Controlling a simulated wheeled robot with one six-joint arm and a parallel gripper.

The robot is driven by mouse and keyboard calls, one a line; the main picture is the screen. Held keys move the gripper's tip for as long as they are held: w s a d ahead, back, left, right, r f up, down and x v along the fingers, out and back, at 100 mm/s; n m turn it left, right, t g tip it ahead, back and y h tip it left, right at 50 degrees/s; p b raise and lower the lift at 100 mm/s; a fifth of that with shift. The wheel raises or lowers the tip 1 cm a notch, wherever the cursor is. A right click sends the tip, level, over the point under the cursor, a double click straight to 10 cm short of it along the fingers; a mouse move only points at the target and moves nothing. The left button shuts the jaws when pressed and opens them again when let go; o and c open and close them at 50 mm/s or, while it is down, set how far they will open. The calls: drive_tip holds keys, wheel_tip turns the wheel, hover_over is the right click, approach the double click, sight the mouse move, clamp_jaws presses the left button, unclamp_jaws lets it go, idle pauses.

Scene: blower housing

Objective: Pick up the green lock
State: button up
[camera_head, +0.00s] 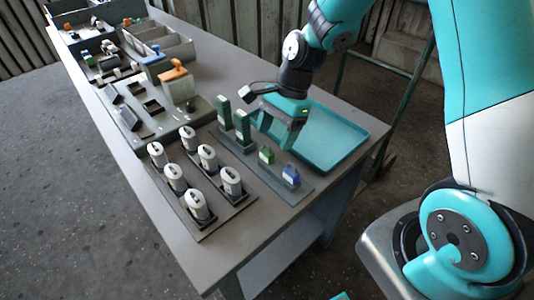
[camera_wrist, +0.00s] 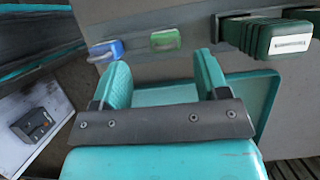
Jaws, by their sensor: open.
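The green lock (camera_head: 267,155) stands on a grey strip near the front of the table in the head view, beside a blue lock (camera_head: 290,175). In the wrist view the green lock (camera_wrist: 165,40) lies beyond my fingertips, roughly in line with the gap between them, with the blue lock (camera_wrist: 105,50) to its left. My gripper (camera_head: 279,137) is open and empty, just behind and above the green lock in the head view. In the wrist view both fingers of my gripper (camera_wrist: 160,65) are apart, with nothing between them.
Tall green blocks (camera_head: 242,126) stand on the same strip, left of my gripper. A teal tray (camera_head: 345,137) lies behind it. Several white cylindrical parts (camera_head: 174,178) sit in a holder at left. Bins and parts (camera_head: 100,45) fill the table's far end.

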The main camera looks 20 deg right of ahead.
sight(268, 147)
drive_tip(key=x, duration=0.3)
drive_tip(key=p+x, duration=0.1)
drive_tip(key=x, duration=0.1)
drive_tip(key=shift+w+a+f, duration=0.1)
drive_tip(key=shift+w+a, duration=0.05)
drive_tip(key=shift+w, duration=0.1)
drive_tip(key=shift+c, duration=0.2)
drive_tip(key=c, duration=0.8)
